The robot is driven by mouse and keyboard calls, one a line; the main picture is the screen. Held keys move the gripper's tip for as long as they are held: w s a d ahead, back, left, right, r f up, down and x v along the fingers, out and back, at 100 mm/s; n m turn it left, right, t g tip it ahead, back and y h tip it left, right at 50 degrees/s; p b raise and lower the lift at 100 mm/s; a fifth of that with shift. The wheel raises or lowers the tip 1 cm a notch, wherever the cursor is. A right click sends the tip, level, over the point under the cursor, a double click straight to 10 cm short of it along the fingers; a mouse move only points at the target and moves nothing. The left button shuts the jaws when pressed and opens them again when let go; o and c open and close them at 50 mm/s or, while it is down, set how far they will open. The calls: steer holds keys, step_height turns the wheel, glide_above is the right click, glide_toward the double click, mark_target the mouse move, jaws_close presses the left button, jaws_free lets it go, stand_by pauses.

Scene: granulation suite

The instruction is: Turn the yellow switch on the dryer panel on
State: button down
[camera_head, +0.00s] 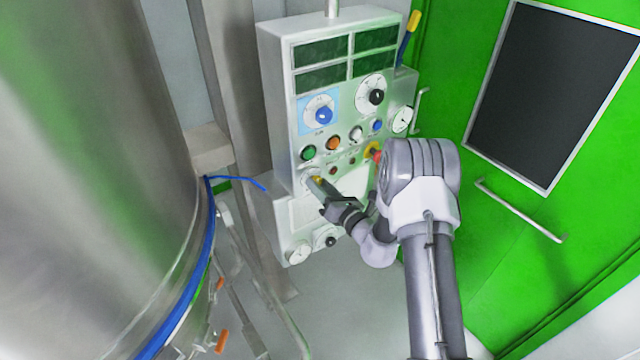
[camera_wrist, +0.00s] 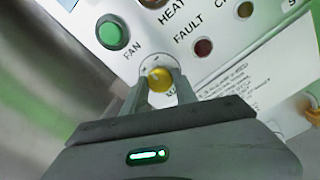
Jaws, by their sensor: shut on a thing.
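The dryer panel (camera_head: 291,115) is a pale upright box with displays, knobs and coloured buttons. The yellow switch (camera_wrist: 160,78) is a small round knob low on the panel, on a pale round plate, below the green FAN button (camera_wrist: 112,33). In the head view the yellow switch (camera_head: 317,180) shows at the tip of my gripper (camera_head: 320,184). In the wrist view my gripper (camera_wrist: 160,90) has one finger on each side of the switch and is shut on it. The fingers and the gripper body hide the lower part of the switch and its label.
A dark red FAULT light (camera_wrist: 203,47) and an orange button (camera_head: 333,143) are close by. A blue knob (camera_head: 323,115) and a red emergency button (camera_head: 376,153) are on the same panel. A large steel vessel (camera_head: 90,180) stands at the left, a green door (camera_head: 540,215) at the right.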

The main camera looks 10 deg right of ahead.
steer(key=m+p, duration=0.1)
steer(key=m, duration=0.4)
steer(key=shift+m+p, duration=0.3)
steer(key=shift+p, duration=0.05)
stand_by(0.3)
steer(key=c, duration=1)
jaws_free()
steer(key=shift+o, duration=0.2)
steer(key=v, duration=1.7)
steer(key=shift+s, duration=0.2)
